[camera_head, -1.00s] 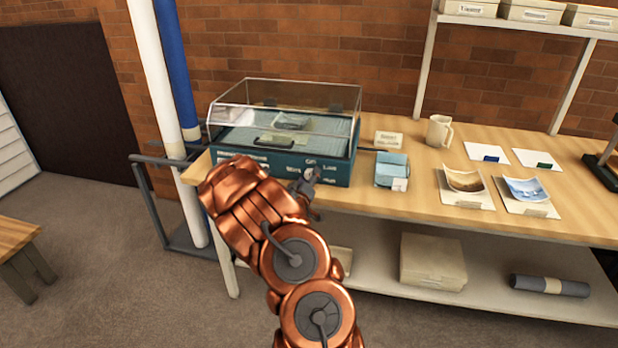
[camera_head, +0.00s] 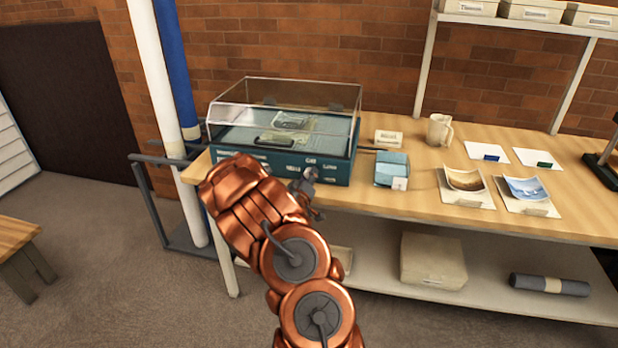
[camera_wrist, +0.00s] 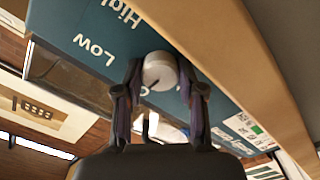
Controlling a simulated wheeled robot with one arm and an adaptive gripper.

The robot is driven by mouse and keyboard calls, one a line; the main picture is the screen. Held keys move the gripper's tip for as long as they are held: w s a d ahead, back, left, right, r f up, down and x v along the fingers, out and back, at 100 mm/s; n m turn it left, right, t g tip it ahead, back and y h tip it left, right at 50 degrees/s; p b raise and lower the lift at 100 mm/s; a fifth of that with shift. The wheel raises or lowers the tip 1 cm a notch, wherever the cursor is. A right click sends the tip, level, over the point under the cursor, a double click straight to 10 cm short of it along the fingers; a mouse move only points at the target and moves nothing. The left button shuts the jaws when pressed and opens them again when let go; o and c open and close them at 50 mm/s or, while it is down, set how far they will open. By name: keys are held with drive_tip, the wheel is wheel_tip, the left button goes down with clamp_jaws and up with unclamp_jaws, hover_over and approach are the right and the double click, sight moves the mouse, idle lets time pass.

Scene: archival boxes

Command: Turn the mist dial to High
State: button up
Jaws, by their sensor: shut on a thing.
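The mist dial is a round white knob (camera_wrist: 159,70) on the teal front of a box with a clear lid (camera_head: 285,105). In the wrist view, the words "Low" (camera_wrist: 95,46) and "High" (camera_wrist: 121,12) show upside down on the panel. A dark mark on the knob points to the lower left, away from "High"; another label there is mostly hidden. My gripper (camera_wrist: 161,82) is shut on the dial, one finger on each side. In the head view, my gripper (camera_head: 304,183) is at the right part of the box front and partly hides the panel.
The box stands on a wooden bench (camera_head: 370,198). To its right are a blue-topped small box (camera_head: 391,167), a mug (camera_head: 439,130) and dishes on cards (camera_head: 465,182). A white pole (camera_head: 155,75) stands at the left. A lower shelf holds a carton (camera_head: 432,262).

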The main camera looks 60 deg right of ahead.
drive_tip(key=shift+f, duration=0.15)
drive_tip(key=m+b, duration=0.2)
drive_tip(key=b, duration=0.1)
drive_tip(key=m+b, duration=0.1)
drive_tip(key=shift+a+f+m, duration=0.1)
drive_tip(key=shift+f+m, duration=0.15)
drive_tip(key=shift+m, duration=0.15)
drive_tip(key=m+b, duration=0.3)
drive_tip(key=b, duration=0.1)
drive_tip(key=shift+m, duration=0.3)
drive_tip(key=m+b, duration=0.4)
drive_tip(key=shift+m, duration=0.3)
drive_tip(key=m+b, duration=0.5)
drive_tip(key=shift+r+b, duration=0.15)
drive_tip(key=shift+b, duration=0.15)
drive_tip(key=m+b, duration=0.2)
drive_tip(key=m, duration=0.1)
drive_tip(key=shift+w, duration=0.1)
drive_tip(key=shift+r+m+b, duration=0.15)
drive_tip(key=shift+m+b, duration=1.6)
drive_tip(key=shift+m, duration=0.05)
